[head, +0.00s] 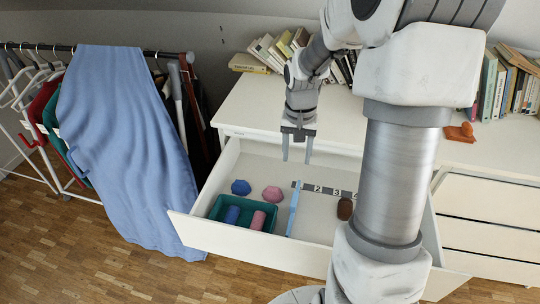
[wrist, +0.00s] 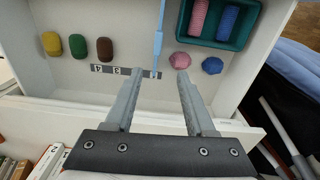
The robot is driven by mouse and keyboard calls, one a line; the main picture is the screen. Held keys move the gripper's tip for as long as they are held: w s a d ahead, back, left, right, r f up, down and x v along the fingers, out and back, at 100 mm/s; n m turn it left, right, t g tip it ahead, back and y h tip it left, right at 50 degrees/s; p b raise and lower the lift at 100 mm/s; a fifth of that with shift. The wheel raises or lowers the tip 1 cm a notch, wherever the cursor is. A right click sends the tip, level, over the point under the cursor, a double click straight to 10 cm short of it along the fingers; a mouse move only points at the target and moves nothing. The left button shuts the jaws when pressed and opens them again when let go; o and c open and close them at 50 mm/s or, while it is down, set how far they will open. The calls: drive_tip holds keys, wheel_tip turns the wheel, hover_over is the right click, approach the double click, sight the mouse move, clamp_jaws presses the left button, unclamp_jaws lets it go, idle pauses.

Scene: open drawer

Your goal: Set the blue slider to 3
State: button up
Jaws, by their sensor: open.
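The blue slider (head: 293,208) is a thin light-blue bar across the floor of the open white drawer (head: 190,228). It also shows in the wrist view (wrist: 159,35), its end at the 1 label of the dark number strip (head: 318,188). The strip shows in the wrist view too (wrist: 107,70), where a finger hides part of it. The 3 lies right of the slider in the head view. My gripper (head: 297,160) is open and empty, above the drawer's far side. In the wrist view its fingertips (wrist: 161,74) appear either side of the slider's end; contact is not visible.
A teal tray (head: 214,211) with a blue and a pink cylinder sits left of the slider, with blue (head: 241,187) and pink (head: 273,194) lumps behind it. A brown lump (head: 345,208) lies right. Green (wrist: 77,46) and yellow (wrist: 52,43) lumps show in the wrist view.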

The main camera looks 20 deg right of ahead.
sight(294, 199)
drive_tip(key=f+b, duration=0.2)
drive_tip(key=f, duration=0.4)
drive_tip(key=f+b, duration=0.2)
drive_tip(key=f, duration=0.5)
drive_tip(key=d+f+b, duration=0.1)
drive_tip(key=f, duration=0.6)
drive_tip(key=shift+w+f+b, duration=0.2)
drive_tip(key=shift+w+b, duration=0.05)
drive_tip(key=shift+b, duration=0.15)
clamp_jaws()
idle(0.4)
